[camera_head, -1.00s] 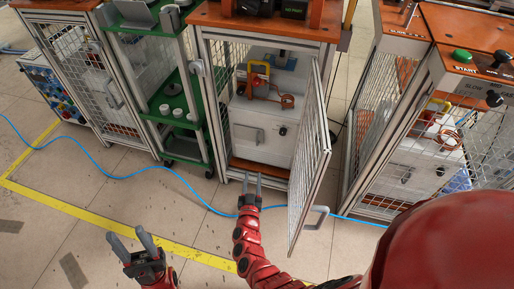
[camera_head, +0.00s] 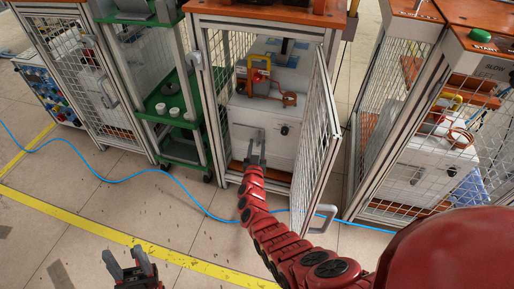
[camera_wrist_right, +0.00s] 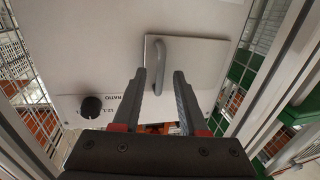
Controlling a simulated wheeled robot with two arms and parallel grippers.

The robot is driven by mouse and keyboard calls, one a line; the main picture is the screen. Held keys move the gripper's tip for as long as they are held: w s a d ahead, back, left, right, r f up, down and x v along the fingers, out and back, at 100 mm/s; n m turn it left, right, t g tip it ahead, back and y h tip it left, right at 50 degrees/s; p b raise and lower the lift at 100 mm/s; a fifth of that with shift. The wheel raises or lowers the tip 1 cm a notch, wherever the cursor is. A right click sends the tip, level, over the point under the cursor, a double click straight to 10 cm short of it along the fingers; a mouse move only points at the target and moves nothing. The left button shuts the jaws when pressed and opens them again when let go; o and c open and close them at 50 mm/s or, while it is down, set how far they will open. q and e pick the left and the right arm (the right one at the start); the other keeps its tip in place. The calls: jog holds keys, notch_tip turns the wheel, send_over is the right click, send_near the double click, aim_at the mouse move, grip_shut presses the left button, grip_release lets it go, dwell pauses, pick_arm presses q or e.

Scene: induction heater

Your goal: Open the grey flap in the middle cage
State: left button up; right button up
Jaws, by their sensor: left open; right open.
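The middle cage (camera_head: 213,105) has its mesh door (camera_head: 315,150) swung open to the right. Inside stands a white box with a grey flap (camera_head: 238,131) low on its front. In the right wrist view, the flap (camera_wrist_right: 203,60) is a square plate with a bar handle (camera_wrist_right: 159,50), and it lies closed against the box. My right gripper (camera_head: 256,135) is open in the cage's doorway in front of the flap. In the wrist view, its fingers (camera_wrist_right: 160,75) point at the handle with nothing held; contact cannot be told. My left gripper (camera_head: 124,253) is open and empty above the floor.
A black knob (camera_head: 284,130) sits right of the flap. Copper coils and a yellow-handled device (camera_head: 259,70) are on top of the box. A green shelf cart (camera_head: 165,100) stands left, another cage (camera_head: 420,165) right. A blue cable (camera_head: 120,180) crosses the floor.

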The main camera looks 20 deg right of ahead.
grip_shut()
dwell(1.4)
